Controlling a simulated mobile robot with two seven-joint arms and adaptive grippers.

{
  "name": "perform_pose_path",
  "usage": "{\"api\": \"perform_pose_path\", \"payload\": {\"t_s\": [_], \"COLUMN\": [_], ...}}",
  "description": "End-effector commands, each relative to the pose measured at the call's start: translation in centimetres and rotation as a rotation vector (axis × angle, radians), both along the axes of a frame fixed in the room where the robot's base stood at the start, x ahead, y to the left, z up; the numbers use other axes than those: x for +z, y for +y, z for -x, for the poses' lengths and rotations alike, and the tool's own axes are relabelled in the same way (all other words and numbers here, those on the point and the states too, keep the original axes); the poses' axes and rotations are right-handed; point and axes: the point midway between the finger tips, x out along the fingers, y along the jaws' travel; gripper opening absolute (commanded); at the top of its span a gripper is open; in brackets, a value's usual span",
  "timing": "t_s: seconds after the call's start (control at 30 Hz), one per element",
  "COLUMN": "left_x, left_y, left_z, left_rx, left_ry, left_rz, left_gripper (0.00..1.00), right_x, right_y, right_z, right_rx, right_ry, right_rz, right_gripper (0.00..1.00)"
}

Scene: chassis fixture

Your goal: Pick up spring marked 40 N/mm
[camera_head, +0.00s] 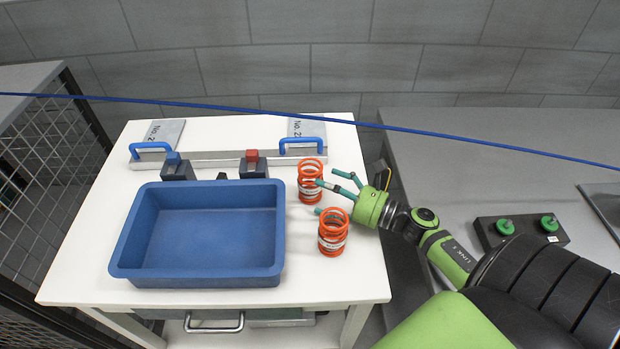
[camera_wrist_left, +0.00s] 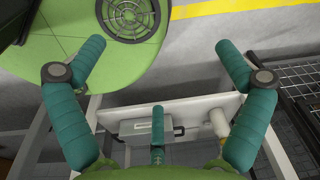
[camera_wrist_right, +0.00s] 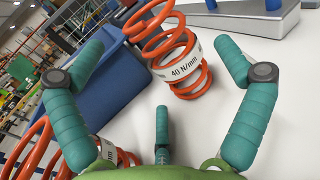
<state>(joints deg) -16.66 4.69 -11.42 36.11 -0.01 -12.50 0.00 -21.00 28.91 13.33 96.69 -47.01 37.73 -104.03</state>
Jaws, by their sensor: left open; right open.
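Two orange coil springs stand on the white table. The rear spring (camera_head: 310,181) shows in the right wrist view with a white label reading 40 N/mm (camera_wrist_right: 181,66), ahead of the fingers. The front spring (camera_head: 332,233) is at the lower left of the right wrist view (camera_wrist_right: 38,150), where its label is not legible. My right gripper (camera_head: 332,192) comes in from the right, open and empty, close to both springs. Its fingers spread to either side of the marked spring in the right wrist view. My left gripper (camera_wrist_left: 160,75) is open and empty over the floor; the head view does not show it.
A blue tray (camera_head: 127,255) stands left of the springs. Behind it are two small dark blocks, one with a red top (camera_head: 253,161), and a grey plate with blue handles (camera_head: 225,153). A grey bench (camera_head: 450,150) with a green-button box (camera_head: 520,232) stands at the right.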

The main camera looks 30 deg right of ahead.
Motion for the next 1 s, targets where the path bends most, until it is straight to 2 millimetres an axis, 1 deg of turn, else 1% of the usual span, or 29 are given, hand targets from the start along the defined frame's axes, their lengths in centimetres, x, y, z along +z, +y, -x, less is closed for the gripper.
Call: {"api": "perform_pose_path", "payload": {"t_s": [0.17,0.3,0.4,0.6,0.63,0.67,0.7,0.77,0.8,1.0], "left_x": [1.1,1.6,1.7,1.6,1.6,1.6,1.6,1.6,1.6,1.6], "left_y": [0.0,0.0,0.1,0.1,0.1,0.1,0.0,0.0,0.0,-0.1], "left_z": [0.2,1.0,1.5,1.6,1.6,1.6,1.6,1.6,1.6,1.5], "left_rx": [-0.001,-0.001,-0.001,-0.001,-0.001,-0.001,-0.001,-0.001,-0.001,-0.001], "left_ry": [0.005,0.017,0.025,0.027,0.027,0.027,0.027,0.027,0.026,0.025], "left_rz": [-0.001,-0.002,-0.003,-0.002,-0.002,-0.002,-0.002,-0.002,-0.001,-0.001], "left_gripper": [1.0,1.0,1.0,1.0,1.0,1.0,1.0,1.0,1.0,1.0], "right_x": [0.4,0.2,0.1,0.0,0.0,0.0,0.0,0.0,0.0,0.1], "right_y": [1.1,2.0,2.3,2.3,2.3,2.3,2.3,2.3,2.3,2.3], "right_z": [-2.1,-3.7,-4.3,-4.3,-4.3,-4.3,-4.3,-4.3,-4.3,-4.3], "right_rx": [0.0,-0.001,-0.001,-0.001,-0.001,-0.001,-0.001,-0.001,-0.001,0.0], "right_ry": [-0.002,-0.001,0.0,0.001,0.001,0.001,0.0,0.0,0.001,-0.003], "right_rz": [-0.002,-0.002,-0.001,0.0,0.0,0.0,-0.001,-0.001,0.0,-0.001], "right_gripper": [1.0,1.0,1.0,1.0,0.96,0.84,0.68,0.44,0.28,0.27]}}
